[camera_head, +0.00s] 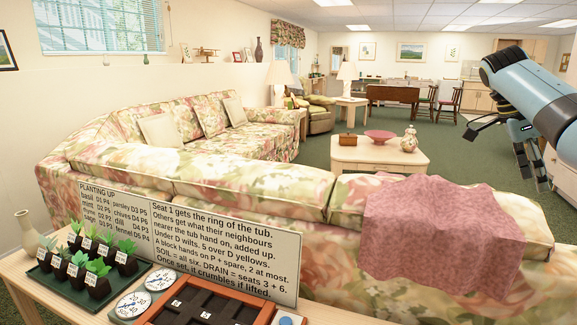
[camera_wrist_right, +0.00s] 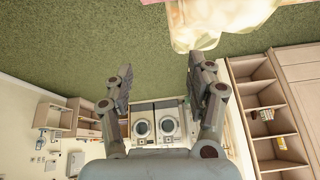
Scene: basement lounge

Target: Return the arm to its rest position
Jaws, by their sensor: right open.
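My right arm comes in from the right edge of the head view, blue and grey, raised over the far side of the room. Its gripper (camera_head: 507,158) hangs in the air right of the low coffee table, with nothing between its fingers. In the right wrist view the gripper (camera_wrist_right: 158,72) has its two fingers spread wide apart and empty, with green carpet and two white front-loading machines (camera_wrist_right: 155,122) beyond. My left gripper is not in view.
A floral sofa (camera_head: 240,178) with a pink throw (camera_head: 430,235) lies ahead. A table in front holds a seedling tray (camera_head: 48,281), a text board (camera_head: 235,238), two dials and a reddish-brown tray (camera_head: 160,315). Open shelves (camera_wrist_right: 270,120) stand right in the wrist view.

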